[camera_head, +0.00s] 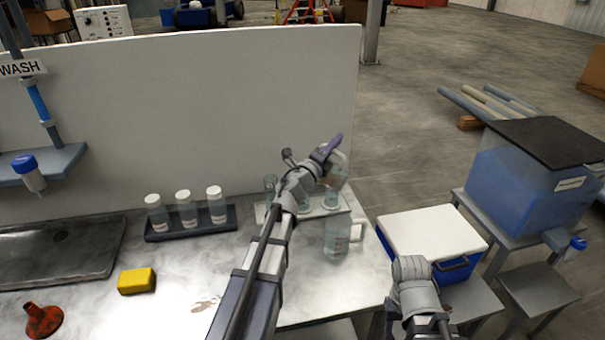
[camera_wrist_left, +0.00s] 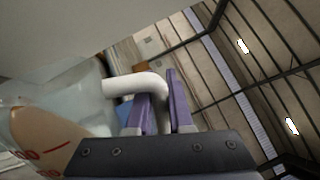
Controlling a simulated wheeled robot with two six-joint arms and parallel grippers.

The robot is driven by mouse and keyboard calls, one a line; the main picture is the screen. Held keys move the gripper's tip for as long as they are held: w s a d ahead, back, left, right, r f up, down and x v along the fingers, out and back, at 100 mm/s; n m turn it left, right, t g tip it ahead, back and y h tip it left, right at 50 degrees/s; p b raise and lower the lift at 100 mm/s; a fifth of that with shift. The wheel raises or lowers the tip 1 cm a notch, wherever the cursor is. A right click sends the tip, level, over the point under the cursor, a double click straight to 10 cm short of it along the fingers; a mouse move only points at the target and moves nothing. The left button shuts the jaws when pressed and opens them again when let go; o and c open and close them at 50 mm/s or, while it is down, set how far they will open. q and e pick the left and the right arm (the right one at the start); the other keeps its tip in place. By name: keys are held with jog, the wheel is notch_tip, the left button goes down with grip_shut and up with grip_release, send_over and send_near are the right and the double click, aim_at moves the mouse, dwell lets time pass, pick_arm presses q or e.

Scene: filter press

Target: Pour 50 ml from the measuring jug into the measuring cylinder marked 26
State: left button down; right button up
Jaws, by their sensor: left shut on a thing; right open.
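The measuring jug (camera_head: 338,172) is clear, with red marks that show in the left wrist view (camera_wrist_left: 85,105), where brownish contents (camera_wrist_left: 40,132) lie in it. My left gripper (camera_head: 330,147) is shut on its white handle (camera_wrist_left: 125,84) and holds the jug tilted above a pale rack (camera_head: 345,212). Clear measuring cylinders (camera_head: 332,202) stand in the rack under and left of the jug, partly hidden by my left arm. The number 26 is not legible, and I cannot tell whether liquid is flowing. My right gripper (camera_head: 428,325) is open and empty at the bottom.
A second clear jug (camera_head: 337,240) stands in front of the rack. A dark rack (camera_head: 160,236) with white-capped bottles, a yellow sponge (camera_head: 137,281) and a red funnel (camera_head: 42,319) are on the left. A blue-and-white cooler (camera_head: 430,233) stands right. A white panel (camera_head: 200,110) rises behind.

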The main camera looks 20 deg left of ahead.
pick_arm(q)
jog(key=shift+w+a+r+n+y+p, duration=0.2)
jog(key=shift+a+r+n+p, duration=0.2)
jog(key=shift+a+n, duration=0.45)
jog(key=shift+w+a+r+n+y+p, duration=0.15)
jog(key=shift+a+r+n+p, duration=0.15)
jog(key=shift+a+n, duration=0.5)
dwell(1.6)
jog(key=d+f+m+b, duration=0.1)
jog(key=d+f+m+h+b, duration=0.1)
jog(key=d+m, duration=0.1)
jog(key=s+d+f+m+b, duration=0.1)
jog(key=d, duration=0.1)
jog(key=shift+m+h, duration=0.25)
jog(key=shift+m, duration=0.1)
jog(key=shift+s+d+f+m, duration=0.1)
jog(key=shift+d+m, duration=0.25)
jog(key=shift+m, duration=0.15)
jog(key=shift+d+f+m, duration=0.2)
jog(key=shift+f+m, duration=0.15)
jog(key=shift+m, duration=0.05)
jog(key=shift+s+d+f+m+g+b, duration=0.1)
jog(key=shift+d+f+m+g+b, duration=0.25)
jog(key=shift+m+b, duration=0.15)
jog(key=shift+h, duration=0.3)
jog(key=shift+d, duration=0.1)
